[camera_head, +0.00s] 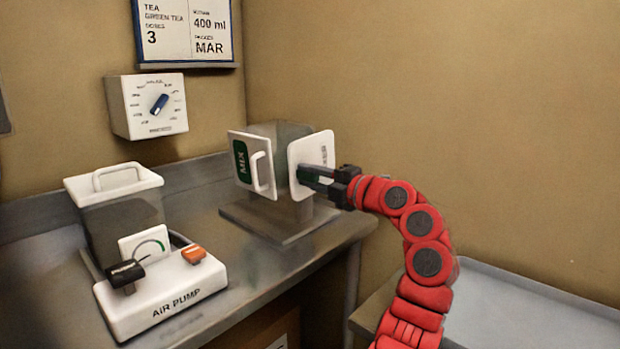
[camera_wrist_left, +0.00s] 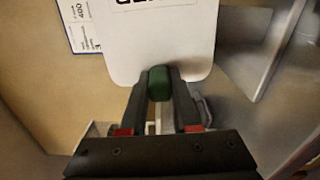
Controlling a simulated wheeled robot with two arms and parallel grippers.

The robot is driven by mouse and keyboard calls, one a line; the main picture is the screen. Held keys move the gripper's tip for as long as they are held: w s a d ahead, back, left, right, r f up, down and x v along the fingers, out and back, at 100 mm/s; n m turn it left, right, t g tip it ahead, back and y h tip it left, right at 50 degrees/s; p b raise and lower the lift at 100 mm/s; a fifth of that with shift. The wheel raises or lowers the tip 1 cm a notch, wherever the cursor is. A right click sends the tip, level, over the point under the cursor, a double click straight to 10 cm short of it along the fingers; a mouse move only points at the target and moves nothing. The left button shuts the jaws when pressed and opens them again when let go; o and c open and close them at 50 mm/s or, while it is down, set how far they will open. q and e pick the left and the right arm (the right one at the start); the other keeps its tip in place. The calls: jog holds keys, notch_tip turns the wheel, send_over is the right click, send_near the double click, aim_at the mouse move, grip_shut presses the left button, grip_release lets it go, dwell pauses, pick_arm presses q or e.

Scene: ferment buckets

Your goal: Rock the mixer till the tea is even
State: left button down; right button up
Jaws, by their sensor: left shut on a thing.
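The mixer (camera_head: 280,133) is a dark see-through body between two white plates on a metal stand at the back of the counter. Its left plate has a green MIX label and a white handle. My left gripper (camera_head: 318,178) is at the right plate, shut on a green grip that stands out from it. In the left wrist view, the green grip (camera_wrist_left: 159,83) sits between the fingertips, with the white plate (camera_wrist_left: 160,40) behind it. The tea is hard to make out, so I cannot tell whether it is even. My right gripper is not in view.
A white AIR PUMP (camera_head: 170,295) with a gauge, a black lever and an orange lever stands at the front left. Behind it is a dark bucket with a white lid (camera_head: 112,183). A dial box (camera_head: 147,106) and a tea card (camera_head: 187,30) hang on the wall.

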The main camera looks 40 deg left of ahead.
pick_arm(q)
jog(key=shift+f+n+b, duration=0.35)
jog(key=shift+f+n, duration=0.1)
jog(key=shift+n, duration=0.25)
jog(key=shift+w, duration=0.1)
jog(key=c, duration=0.6)
grip_release()
jog(key=shift+c, duration=0.2)
jog(key=s+d+p, duration=0.1)
jog(key=d+p, duration=0.1)
jog(key=d, duration=1.5)
jog(key=shift+s+d, duration=0.2)
